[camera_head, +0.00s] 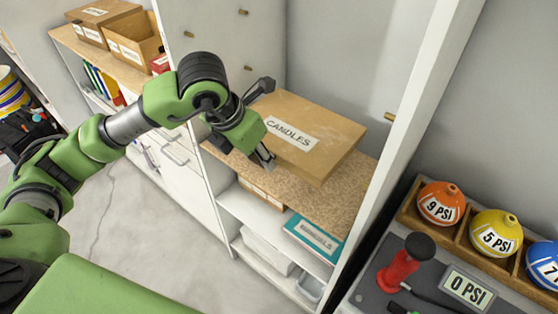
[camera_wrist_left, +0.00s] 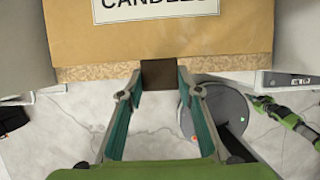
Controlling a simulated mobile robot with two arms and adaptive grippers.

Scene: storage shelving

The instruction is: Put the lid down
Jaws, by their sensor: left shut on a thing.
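A tan cardboard piece labelled CANDLES (camera_head: 326,138), which I take as the lid, is at the shelf bay in the head view. It fills the top of the left wrist view (camera_wrist_left: 85,45). Whether it rests on the shelf or is held just above it is unclear. My left gripper (camera_head: 268,160) is at its near left edge. In the left wrist view the fingertips (camera_wrist_left: 159,70) are shut on a small dark brown tab (camera_wrist_left: 159,82) at the edge of the lid.
The speckled wooden shelf (camera_head: 338,204) has bare board at the front and right. Below are a teal-labelled box (camera_head: 313,240) and white bins. A white upright (camera_head: 402,130) bounds the right. An open cardboard box (camera_head: 134,38) stands upper left. Coloured PSI balls (camera_head: 494,233) sit at right.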

